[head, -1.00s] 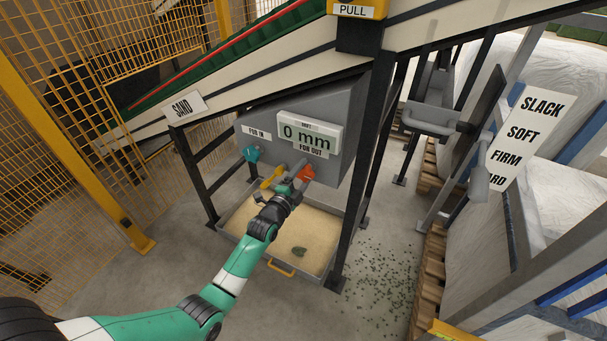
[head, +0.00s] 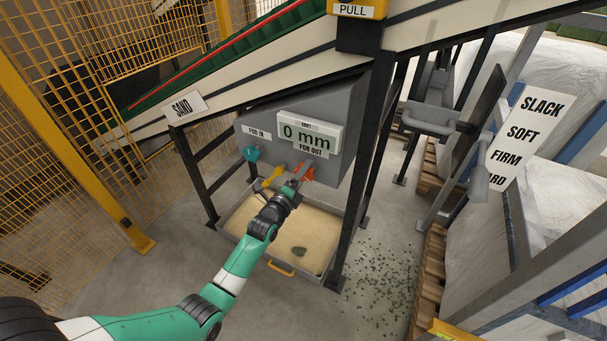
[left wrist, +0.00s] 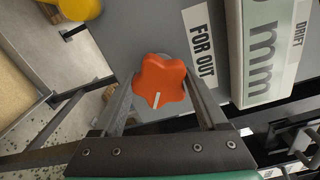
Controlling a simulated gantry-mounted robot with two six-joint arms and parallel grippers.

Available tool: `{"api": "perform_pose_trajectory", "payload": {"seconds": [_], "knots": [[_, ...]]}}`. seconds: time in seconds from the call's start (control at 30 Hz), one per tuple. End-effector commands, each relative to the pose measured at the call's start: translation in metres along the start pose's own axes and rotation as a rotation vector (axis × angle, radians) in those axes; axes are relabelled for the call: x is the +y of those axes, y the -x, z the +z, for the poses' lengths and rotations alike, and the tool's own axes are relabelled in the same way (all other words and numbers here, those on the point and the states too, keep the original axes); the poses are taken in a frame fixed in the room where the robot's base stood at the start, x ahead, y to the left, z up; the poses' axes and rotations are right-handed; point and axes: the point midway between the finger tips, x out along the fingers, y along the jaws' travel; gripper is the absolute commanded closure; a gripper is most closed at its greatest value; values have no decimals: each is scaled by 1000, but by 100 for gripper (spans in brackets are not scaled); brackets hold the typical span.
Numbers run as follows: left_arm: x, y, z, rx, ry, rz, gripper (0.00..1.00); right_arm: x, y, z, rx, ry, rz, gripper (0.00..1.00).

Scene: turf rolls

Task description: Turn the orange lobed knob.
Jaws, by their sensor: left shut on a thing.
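The orange lobed knob (left wrist: 161,82) shows in the left wrist view, on the face of a grey box beside a "FOR OUT" label (left wrist: 201,54). A pale pointer line on it points toward the wrist. My left gripper (left wrist: 163,90) has one finger on each side of the knob and is shut on it. In the head view the orange knob (head: 306,171) shows just past my left gripper (head: 296,179), which partly hides it. The display (head: 309,133) above it reads "0 mm". My right gripper is not in view.
A yellow knob (head: 272,176) and a teal knob (head: 250,154) sit left of the orange one on the grey box (head: 335,165). A sand tray (head: 285,266) lies below. Dark frame posts (head: 352,200) stand close on the right.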

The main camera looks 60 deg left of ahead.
Motion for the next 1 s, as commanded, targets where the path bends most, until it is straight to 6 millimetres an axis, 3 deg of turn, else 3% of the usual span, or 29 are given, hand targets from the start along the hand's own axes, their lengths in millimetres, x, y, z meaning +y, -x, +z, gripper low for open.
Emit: {"api": "perform_pose_trajectory", "payload": {"seconds": [0.27, 0.3, 0.4, 0.73, 0.87, 1.0], "knots": [[0, 0, 0, 0, 1, -1, 80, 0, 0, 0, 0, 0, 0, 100], [0, 0, 0, 0, 1, -1, 18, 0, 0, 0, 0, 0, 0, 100], [0, 0, 0, 0, 1, -1, 0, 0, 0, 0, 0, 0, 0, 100], [-2, 6, 0, 0, 2, 0, 0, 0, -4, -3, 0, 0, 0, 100], [-4, 28, 1, 0, 2, 1, 0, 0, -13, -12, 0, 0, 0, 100], [-5, 62, 1, 1, 2, 3, 0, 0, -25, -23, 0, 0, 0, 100]]}}
